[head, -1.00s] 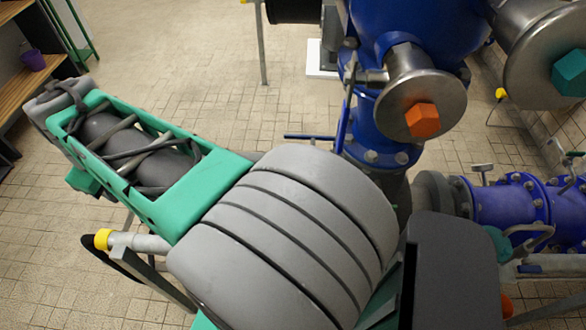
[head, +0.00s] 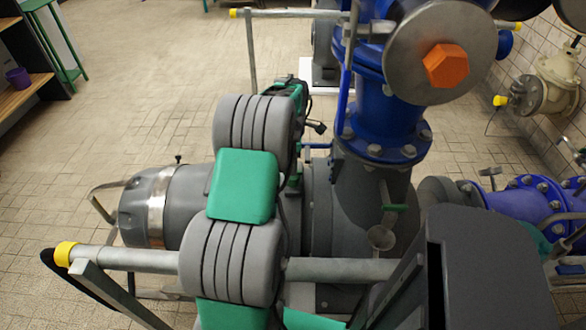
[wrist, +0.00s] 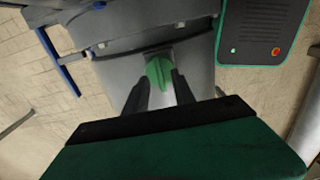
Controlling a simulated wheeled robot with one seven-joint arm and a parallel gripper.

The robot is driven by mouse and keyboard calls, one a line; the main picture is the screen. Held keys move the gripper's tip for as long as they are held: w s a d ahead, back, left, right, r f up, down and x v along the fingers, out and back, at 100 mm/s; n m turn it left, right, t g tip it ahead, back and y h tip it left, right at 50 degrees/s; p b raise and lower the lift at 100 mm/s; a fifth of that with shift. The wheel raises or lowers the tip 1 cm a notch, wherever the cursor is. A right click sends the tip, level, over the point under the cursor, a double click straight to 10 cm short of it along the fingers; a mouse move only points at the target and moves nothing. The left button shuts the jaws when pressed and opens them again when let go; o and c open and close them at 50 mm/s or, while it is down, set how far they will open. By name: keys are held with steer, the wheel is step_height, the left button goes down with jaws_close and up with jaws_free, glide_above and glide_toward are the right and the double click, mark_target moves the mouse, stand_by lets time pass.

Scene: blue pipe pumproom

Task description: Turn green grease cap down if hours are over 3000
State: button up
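In the wrist view, the green grease cap (wrist: 160,73) is a small ridged knob on a grey housing. The two dark fingers of my gripper (wrist: 161,82) stand apart, one on each side of the cap, with their tips close to it. I cannot tell whether they touch it. In the head view, my arm hides the cap, and I cannot make out the fingers clearly. No readable hours figure shows in either view.
A dark panel (wrist: 262,30) with a green edge and a red button is close on the right in the wrist view. In the head view, a blue pipe column (head: 385,110) with an orange-centred disc (head: 446,66) rises beside the grey pump (head: 165,205). Open tiled floor lies left.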

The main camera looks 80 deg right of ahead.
step_height(320, 180, down, 2)
jaws_close()
stand_by(0.4)
stand_by(0.3)
